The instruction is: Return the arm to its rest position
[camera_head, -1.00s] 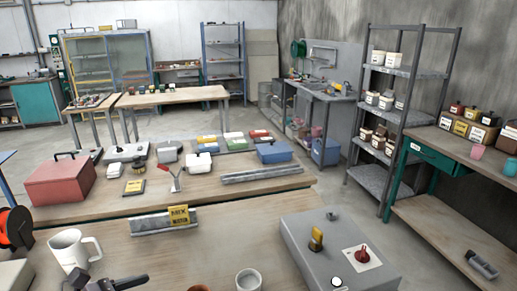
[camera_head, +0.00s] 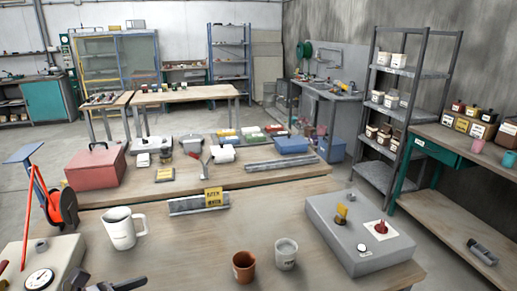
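The dark tips of my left gripper (camera_head: 103,286) show at the bottom edge, left of the middle, over the near bench (camera_head: 185,255). Most of it is cut off by the frame, and I cannot tell whether it is open or shut. My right gripper is not in view. A white jug (camera_head: 122,229) stands upright behind the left gripper. A brown cup (camera_head: 244,267) and a pale cup (camera_head: 286,255) stand right of it, apart from the gripper.
A grey box (camera_head: 350,238) with a yellow lever and a red knob sits at the bench's right. A pale box with a round gauge (camera_head: 38,283) sits at its left. The bench middle is clear.

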